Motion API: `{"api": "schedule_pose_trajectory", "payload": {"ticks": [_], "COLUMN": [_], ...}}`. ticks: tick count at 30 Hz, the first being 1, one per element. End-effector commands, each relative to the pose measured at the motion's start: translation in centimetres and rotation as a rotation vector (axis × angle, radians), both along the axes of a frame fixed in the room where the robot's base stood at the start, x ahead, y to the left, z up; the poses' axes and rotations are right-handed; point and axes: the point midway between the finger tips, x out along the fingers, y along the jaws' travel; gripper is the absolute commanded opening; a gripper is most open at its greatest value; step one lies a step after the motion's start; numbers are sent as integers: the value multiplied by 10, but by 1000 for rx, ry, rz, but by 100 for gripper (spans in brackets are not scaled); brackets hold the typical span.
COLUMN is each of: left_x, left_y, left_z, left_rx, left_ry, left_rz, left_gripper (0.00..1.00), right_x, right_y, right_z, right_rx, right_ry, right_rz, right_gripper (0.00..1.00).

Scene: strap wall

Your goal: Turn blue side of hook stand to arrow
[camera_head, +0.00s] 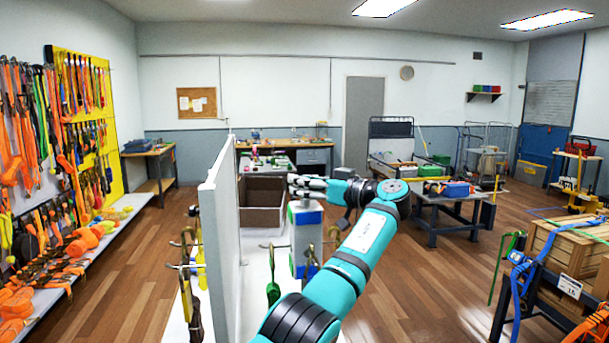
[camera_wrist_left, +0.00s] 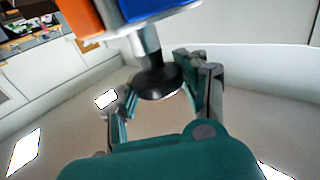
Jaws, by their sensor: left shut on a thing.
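The hook stand (camera_head: 304,237) is a grey upright post with coloured bands near its top and hooks lower down. In the head view a blue band (camera_head: 309,217) shows on its front, with a little green at the left edge. My left gripper (camera_head: 301,185) is at the top of the stand. In the left wrist view its fingers (camera_wrist_left: 157,84) are shut on the black knob (camera_wrist_left: 150,82) of the stand. Orange (camera_wrist_left: 81,17) and blue (camera_wrist_left: 150,8) sides show beyond the knob there. I cannot make out an arrow. My right gripper is not in view.
A white upright panel (camera_head: 218,245) with hooks stands just left of the stand. Straps hang from hooks low on the stand, including a green one (camera_head: 273,262). A brown bin (camera_head: 262,202) is behind. Crates (camera_head: 567,252) stand at the right.

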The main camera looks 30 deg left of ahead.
Motion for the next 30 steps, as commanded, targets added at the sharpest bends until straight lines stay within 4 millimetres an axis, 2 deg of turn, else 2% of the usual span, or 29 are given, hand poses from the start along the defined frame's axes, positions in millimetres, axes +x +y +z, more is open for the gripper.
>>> {"api": "schedule_pose_trajectory", "payload": {"ticks": [17, 18, 24, 30], "left_x": [0, 0, 0, 0], "left_y": [-1, -1, -1, 0], "left_z": [-7, -7, -5, -3], "left_rx": [-10, -10, -7, -5], "left_ry": [10, 10, 6, 4], "left_rz": [26, 26, 25, 24], "left_gripper": [0, 42, 66, 66], "right_x": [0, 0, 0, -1], "right_y": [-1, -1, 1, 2], "right_z": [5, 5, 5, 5], "right_rx": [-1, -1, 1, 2], "right_ry": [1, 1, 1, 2], "right_rz": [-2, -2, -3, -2], "right_gripper": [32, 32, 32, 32]}}
